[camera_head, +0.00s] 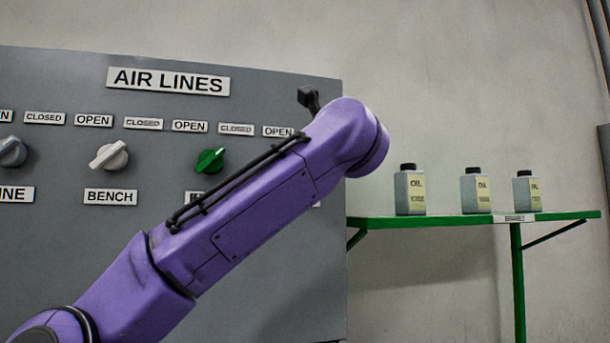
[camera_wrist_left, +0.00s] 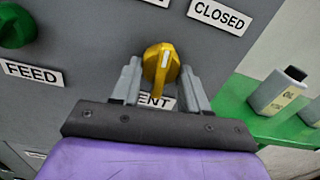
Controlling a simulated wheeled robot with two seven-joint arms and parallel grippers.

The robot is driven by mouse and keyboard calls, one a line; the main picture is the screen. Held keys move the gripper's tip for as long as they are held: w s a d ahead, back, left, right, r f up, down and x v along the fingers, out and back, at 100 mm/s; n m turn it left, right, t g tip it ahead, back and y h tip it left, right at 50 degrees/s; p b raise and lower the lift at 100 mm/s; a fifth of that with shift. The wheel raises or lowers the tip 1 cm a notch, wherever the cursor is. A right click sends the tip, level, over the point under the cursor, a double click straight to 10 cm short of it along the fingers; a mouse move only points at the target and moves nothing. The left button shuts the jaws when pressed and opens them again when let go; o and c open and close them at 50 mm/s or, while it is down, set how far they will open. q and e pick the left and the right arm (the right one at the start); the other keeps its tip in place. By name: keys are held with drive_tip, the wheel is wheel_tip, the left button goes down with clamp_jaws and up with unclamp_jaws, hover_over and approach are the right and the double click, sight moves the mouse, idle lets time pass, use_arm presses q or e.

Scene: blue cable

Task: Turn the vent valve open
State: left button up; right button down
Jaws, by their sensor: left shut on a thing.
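The yellow vent knob (camera_wrist_left: 158,72) is in the left wrist view, on the grey panel. A plate ending in "ENT" (camera_wrist_left: 157,102) lies below it, partly covered. The knob's white mark points up in that view, between a cut-off plate (camera_wrist_left: 157,2) and the CLOSED plate (camera_wrist_left: 218,16). My left gripper (camera_wrist_left: 161,68) has one finger on each side of the knob and is shut on it. In the head view my purple left arm hides this knob and the gripper. An OPEN plate (camera_head: 278,131) shows just above the arm there. My right gripper is not in view.
The AIR LINES panel (camera_head: 300,88) also carries a green knob (camera_head: 210,161), a white BENCH knob (camera_head: 108,156) and a grey knob (camera_head: 12,151). Right of it, a green shelf (camera_head: 440,221) holds three oil bottles (camera_head: 410,190). The green FEED knob (camera_wrist_left: 12,27) is left of my gripper.

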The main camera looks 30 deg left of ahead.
use_arm(q)
drive_tip(key=shift+w+d+f+n+b, duration=0.1)
drive_tip(key=shift+n+b, duration=0.45)
drive_tip(key=shift+n, duration=1.3)
drive_tip(key=shift+w+d+n+b, duration=0.1)
drive_tip(key=shift+n+b, duration=0.45)
drive_tip(key=shift+n, duration=1.3)
drive_tip(key=shift+a, duration=0.1)
drive_tip(key=o, duration=1)
drive_tip(key=shift+o, duration=0.2)
drive_tip(key=b+v, duration=0.3)
drive_tip(key=v, duration=0.7)
drive_tip(key=shift+s, duration=0.2)
